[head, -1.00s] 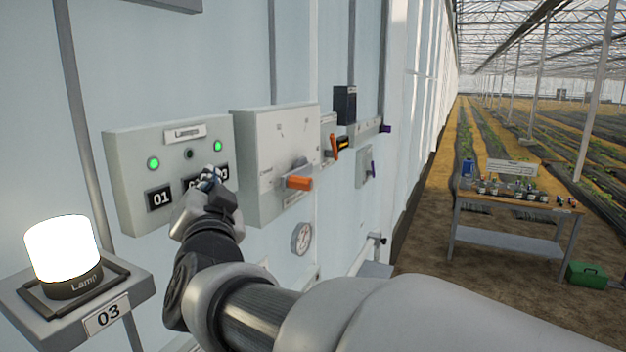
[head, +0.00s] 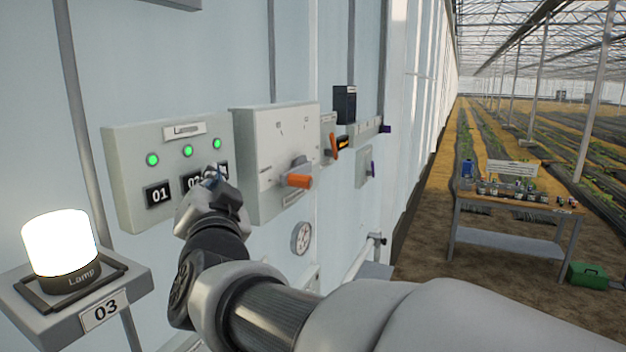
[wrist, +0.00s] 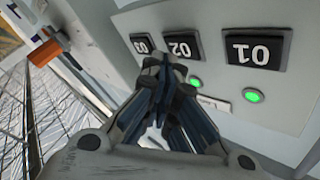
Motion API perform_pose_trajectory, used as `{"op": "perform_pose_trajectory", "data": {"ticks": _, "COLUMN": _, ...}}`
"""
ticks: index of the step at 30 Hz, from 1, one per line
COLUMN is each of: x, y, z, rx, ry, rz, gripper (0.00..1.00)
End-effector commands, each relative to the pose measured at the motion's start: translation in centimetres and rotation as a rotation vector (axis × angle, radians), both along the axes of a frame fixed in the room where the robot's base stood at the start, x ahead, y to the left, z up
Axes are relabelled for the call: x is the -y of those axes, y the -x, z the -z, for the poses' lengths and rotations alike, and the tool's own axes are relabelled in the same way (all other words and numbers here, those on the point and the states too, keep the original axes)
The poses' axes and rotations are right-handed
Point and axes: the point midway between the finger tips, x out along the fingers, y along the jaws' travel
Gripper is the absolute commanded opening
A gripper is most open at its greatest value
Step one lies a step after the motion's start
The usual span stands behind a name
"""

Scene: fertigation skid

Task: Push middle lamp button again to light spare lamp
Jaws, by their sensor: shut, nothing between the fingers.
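The pale lamp panel (head: 125,140) is on the wall at left, with three lit green round lights in a row. The middle one (head: 188,150) is lit and also shows in the wrist view (wrist: 195,82).
Right of the panel is a grey box with an orange handle (head: 298,181), close to my gripper. A gauge (head: 301,238) is below it. A workbench (head: 510,240) with small bottles and a green case (head: 588,274) stand far right.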

Motion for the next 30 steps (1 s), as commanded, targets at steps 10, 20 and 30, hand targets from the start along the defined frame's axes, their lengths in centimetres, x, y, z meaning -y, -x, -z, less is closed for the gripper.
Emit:
{"op": "perform_pose_trajectory", "data": {"ticks": 10, "x": 1.3, "y": 0.5, "z": 0.0, "rx": 0.003, "ry": -0.003, "rz": 0.001, "gripper": 0.0}}
{"op": "perform_pose_trajectory", "data": {"ticks": 20, "x": 4.3, "y": 1.8, "z": 0.1, "rx": 0.002, "ry": -0.002, "rz": 0.001, "gripper": 0.0}}
{"op": "perform_pose_trajectory", "data": {"ticks": 30, "x": 5.6, "y": 2.3, "z": -0.1, "rx": 0.001, "ry": -0.001, "rz": 0.0, "gripper": 0.0}}
